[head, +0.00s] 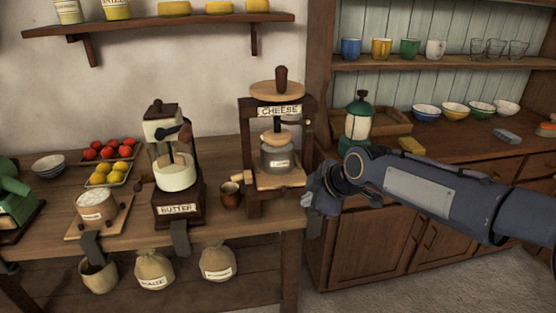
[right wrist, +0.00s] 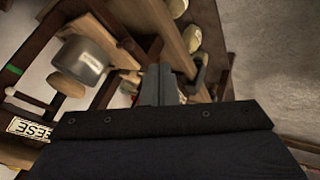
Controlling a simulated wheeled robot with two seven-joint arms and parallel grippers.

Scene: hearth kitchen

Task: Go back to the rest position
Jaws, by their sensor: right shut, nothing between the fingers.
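My right arm comes in from the right in the head view. Its gripper (head: 318,200) is in front of the cabinet, just right of the wooden cheese press (head: 249,150). It is shut and holds nothing. In the right wrist view the closed fingers (right wrist: 166,86) point towards the bench, with the press's grey pot (right wrist: 82,62) to their left. I cannot tell how close the fingers are to the press. My left gripper is not in view.
A green lantern (head: 358,125) and several bowls stand on the cabinet counter at the right. The floor (head: 420,290) in front of the cabinet is clear.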

